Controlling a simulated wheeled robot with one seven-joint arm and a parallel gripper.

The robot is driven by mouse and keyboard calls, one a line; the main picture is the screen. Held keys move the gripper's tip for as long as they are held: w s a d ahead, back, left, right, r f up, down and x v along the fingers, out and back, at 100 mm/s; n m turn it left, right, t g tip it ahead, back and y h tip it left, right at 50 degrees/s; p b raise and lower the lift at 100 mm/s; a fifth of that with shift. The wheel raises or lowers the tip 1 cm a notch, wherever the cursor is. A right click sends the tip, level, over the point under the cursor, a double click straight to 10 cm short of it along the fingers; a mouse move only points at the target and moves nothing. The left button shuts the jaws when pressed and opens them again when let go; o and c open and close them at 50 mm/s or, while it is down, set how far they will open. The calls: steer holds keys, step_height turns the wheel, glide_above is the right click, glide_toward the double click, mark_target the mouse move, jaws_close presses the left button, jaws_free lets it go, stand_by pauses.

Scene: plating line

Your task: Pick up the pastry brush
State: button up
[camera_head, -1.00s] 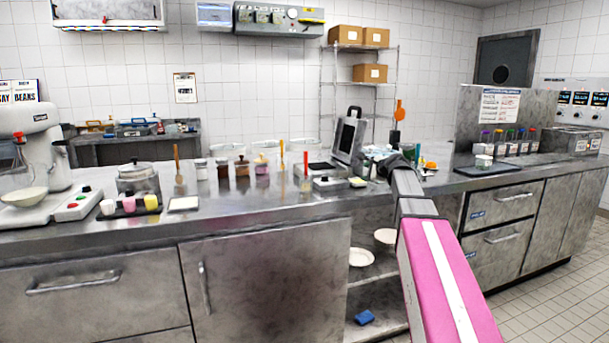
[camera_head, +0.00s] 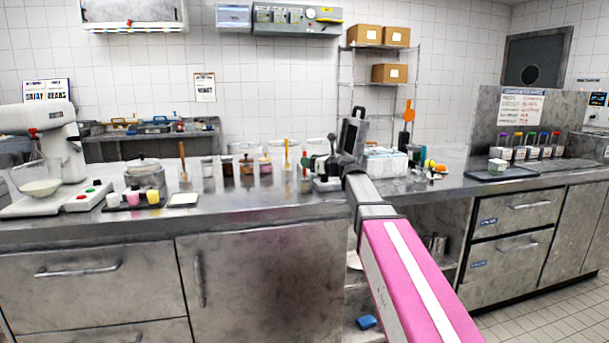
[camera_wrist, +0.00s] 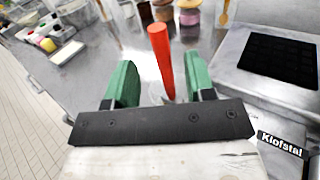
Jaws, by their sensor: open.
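My gripper (camera_wrist: 160,82) is open. Its two green fingers are on either side of the handle, with a visible gap on each side. In the head view my gripper (camera_head: 318,165) is low over the counter, and the red handle (camera_head: 304,158) shows only as a small sliver beside it.
Several jars (camera_head: 227,172) and a wooden-handled tool (camera_head: 286,152) stand behind and left.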

steer(key=shift+r+x, duration=0.15)
steer(key=shift+x, duration=1.2)
steer(key=shift+r+x, duration=0.2)
steer(key=shift+x, duration=1.15)
steer(key=shift+d, duration=0.15)
jaws_close()
